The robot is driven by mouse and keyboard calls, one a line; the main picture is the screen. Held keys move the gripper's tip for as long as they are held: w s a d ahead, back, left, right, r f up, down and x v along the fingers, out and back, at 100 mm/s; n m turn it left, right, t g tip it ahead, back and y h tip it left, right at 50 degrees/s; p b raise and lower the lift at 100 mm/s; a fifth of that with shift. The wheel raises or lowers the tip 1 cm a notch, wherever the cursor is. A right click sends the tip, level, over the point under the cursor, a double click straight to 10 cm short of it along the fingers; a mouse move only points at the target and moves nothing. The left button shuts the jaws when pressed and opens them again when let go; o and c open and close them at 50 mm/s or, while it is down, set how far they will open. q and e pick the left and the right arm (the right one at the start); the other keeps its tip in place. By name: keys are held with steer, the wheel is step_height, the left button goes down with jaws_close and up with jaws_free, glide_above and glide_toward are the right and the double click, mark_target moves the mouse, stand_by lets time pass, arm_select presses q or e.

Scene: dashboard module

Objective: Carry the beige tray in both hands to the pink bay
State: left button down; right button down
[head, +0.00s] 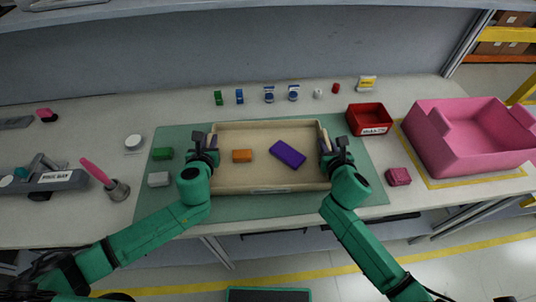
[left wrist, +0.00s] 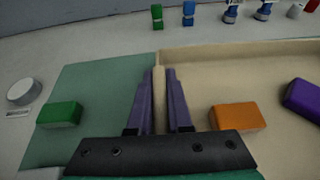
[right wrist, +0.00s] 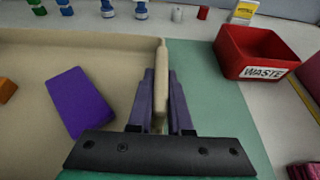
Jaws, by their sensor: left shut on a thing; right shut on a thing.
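The beige tray (head: 262,132) is on the green mat in the middle of the bench, holding an orange block (head: 242,156) and a purple block (head: 288,153). My left gripper (head: 205,150) is shut on the tray's left wall, which stands between its fingers in the left wrist view (left wrist: 160,95). My right gripper (head: 335,151) is shut on the tray's right wall, seen between its fingers in the right wrist view (right wrist: 161,95). Whether the tray touches the mat I cannot tell.
A green block (head: 162,154) and a grey block (head: 158,179) are left of the tray.

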arm_select(q)
steer(key=shift+a+r, duration=0.1)
arm_select(e)
steer(key=shift+d, duration=0.1)
